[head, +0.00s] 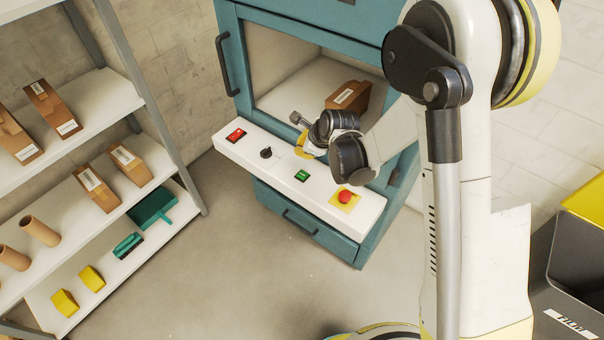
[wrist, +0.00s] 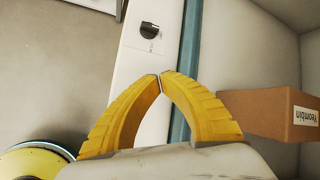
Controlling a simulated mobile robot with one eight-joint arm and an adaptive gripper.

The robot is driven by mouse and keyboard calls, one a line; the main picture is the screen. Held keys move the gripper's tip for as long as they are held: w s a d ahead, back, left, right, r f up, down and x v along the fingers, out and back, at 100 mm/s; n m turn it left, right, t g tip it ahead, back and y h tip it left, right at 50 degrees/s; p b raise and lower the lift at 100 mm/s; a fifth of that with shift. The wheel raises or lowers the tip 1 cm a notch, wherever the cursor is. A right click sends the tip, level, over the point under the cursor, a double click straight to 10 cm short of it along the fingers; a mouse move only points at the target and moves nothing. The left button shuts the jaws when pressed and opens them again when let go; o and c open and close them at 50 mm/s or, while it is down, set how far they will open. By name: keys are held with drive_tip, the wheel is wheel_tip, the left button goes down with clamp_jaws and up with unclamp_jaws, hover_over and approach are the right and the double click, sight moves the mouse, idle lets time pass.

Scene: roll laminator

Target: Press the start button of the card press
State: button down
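The card press is a teal machine (head: 233,58) with a white control panel (head: 225,145) along its front. A small green button (head: 302,176) lies on the panel right of the middle. A black knob (head: 266,153) is left of it and also shows in the wrist view (wrist: 150,31). My gripper (head: 304,152) is over the panel between the knob and the green button. In the wrist view its two yellow fingers meet at the tips (wrist: 160,77), with nothing seen between them. The green button is not visible in the wrist view. I cannot tell whether the fingertips touch the panel.
A red switch (head: 236,135) is at the panel's left end, and a red mushroom button on a yellow plate (head: 345,197) is toward the right. A cardboard box (head: 349,96) sits in the open bay. A shelf (head: 153,150) stands left. The floor in front is clear.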

sight(302, 175)
drive_tip(key=shift+f, duration=0.1)
wheel_tip(302, 175, down, 9)
drive_tip(key=b, duration=0.5)
drive_tip(key=shift+r+b, duration=0.2)
drive_tip(key=shift+b, duration=0.2)
drive_tip(key=shift+f, duration=0.1)
idle(0.9)
drive_tip(key=shift+f, duration=0.3)
